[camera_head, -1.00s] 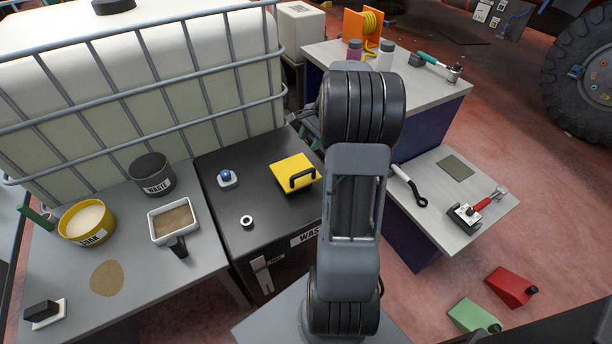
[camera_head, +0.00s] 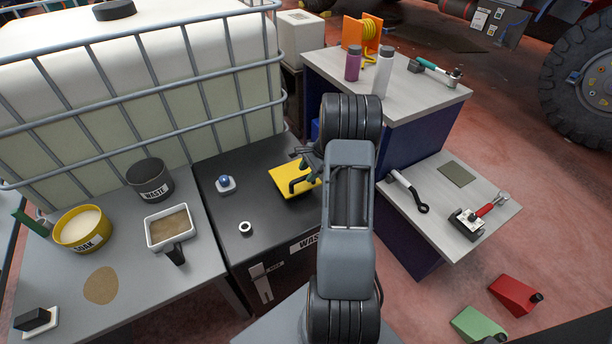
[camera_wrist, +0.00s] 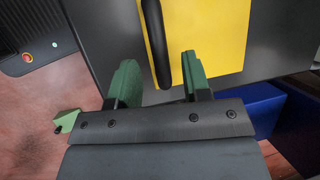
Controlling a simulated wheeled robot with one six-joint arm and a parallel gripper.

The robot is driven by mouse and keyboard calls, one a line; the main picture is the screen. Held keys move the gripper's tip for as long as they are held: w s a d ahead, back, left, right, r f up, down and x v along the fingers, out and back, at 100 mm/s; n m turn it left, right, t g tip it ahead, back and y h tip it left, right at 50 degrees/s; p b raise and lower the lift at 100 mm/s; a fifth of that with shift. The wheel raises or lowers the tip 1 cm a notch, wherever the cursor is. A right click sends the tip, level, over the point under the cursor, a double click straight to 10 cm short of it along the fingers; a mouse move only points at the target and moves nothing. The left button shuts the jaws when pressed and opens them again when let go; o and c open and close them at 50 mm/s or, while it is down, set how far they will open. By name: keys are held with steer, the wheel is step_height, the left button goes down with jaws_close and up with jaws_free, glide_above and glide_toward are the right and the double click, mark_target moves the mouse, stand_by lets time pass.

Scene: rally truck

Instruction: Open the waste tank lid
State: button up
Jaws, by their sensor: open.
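The waste tank (camera_head: 262,228) is a dark grey cabinet with a "WASTE" label on its front. Its yellow lid (camera_head: 285,176) lies flat on the top and carries a black bar handle (camera_head: 297,184). In the wrist view the lid (camera_wrist: 216,38) fills the upper middle, with the handle (camera_wrist: 155,42) running down toward the fingers. My gripper (camera_wrist: 158,82) is open, its two green fingers apart. The handle's near end shows between the fingertips, nearer the left one; contact cannot be told. In the head view my gripper (camera_head: 308,163) is at the lid's right side, partly hidden by my arm.
A caged white container (camera_head: 150,100) stands behind. The left bench holds a dark waste tub (camera_head: 150,180) and a tray (camera_head: 170,228). A bench (camera_head: 400,100) stands right.

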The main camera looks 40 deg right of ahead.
steer(key=shift+x, duration=1)
jaws_close()
